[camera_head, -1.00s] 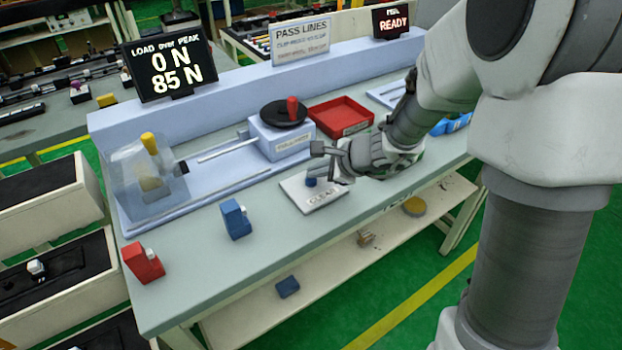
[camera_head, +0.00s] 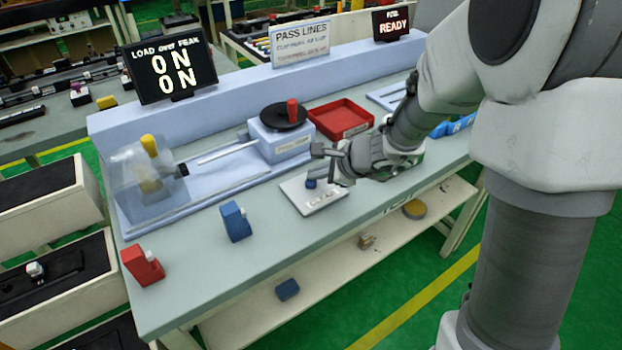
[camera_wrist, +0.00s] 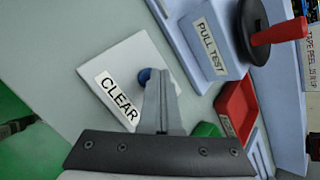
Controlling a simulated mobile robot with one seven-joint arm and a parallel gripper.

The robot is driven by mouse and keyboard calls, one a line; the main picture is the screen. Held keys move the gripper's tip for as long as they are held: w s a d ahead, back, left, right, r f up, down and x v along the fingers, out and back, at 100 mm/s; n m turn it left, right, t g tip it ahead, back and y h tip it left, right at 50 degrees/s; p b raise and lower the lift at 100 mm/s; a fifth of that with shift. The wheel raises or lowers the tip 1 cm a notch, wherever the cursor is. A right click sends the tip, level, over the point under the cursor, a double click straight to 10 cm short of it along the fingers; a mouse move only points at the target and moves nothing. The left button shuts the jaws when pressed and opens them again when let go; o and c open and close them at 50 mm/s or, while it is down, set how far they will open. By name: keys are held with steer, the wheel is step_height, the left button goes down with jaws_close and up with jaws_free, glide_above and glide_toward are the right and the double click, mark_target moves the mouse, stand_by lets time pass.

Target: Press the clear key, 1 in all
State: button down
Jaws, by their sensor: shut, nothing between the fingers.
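The clear key is a small blue button (camera_head: 311,183) on a pale plate (camera_head: 325,200) lying on the bench. In the wrist view the plate (camera_wrist: 140,52) bears the label CLEAR, and the blue button (camera_wrist: 147,75) shows partly behind my fingertips. My gripper (camera_wrist: 157,76) is shut and empty, its tips at the button; whether they touch it I cannot tell for sure. In the head view my gripper (camera_head: 322,178) reaches in from the right over the plate. The load display (camera_head: 169,68) reads 0 N over 0 N.
The pull tester with its black wheel and red knob (camera_head: 292,110) stands behind the plate. A red tray (camera_head: 342,119) is behind my gripper. A blue block (camera_head: 236,222) and a red block (camera_head: 142,264) stand at the bench's left front. The bench between them is clear.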

mark_target(316, 183)
steer(key=shift+r, duration=0.6)
step_height(316, 183, up, 5)
steer(key=p, duration=0.4)
steer(key=shift+r+p, duration=0.1)
steer(key=shift+p, duration=0.2)
stand_by(0.4)
steer(key=s+d+r+n+g+p, duration=0.1)
steer(key=s+d+r+n+p, duration=0.1)
steer(key=s+r+n, duration=1)
steer(key=s+d+r+n+h, duration=0.2)
steer(key=s+d+n+h, duration=0.1)
steer(key=s+d, duration=0.2)
steer(key=s+d+r+n+h+p, duration=0.1)
steer(key=s+d+r+n+h, duration=0.1)
steer(key=s+d, duration=0.4)
steer(key=shift+s+d+r+n+h, duration=0.15)
steer(key=shift+s+r+n+h, duration=0.2)
steer(key=shift+s+h, duration=0.4)
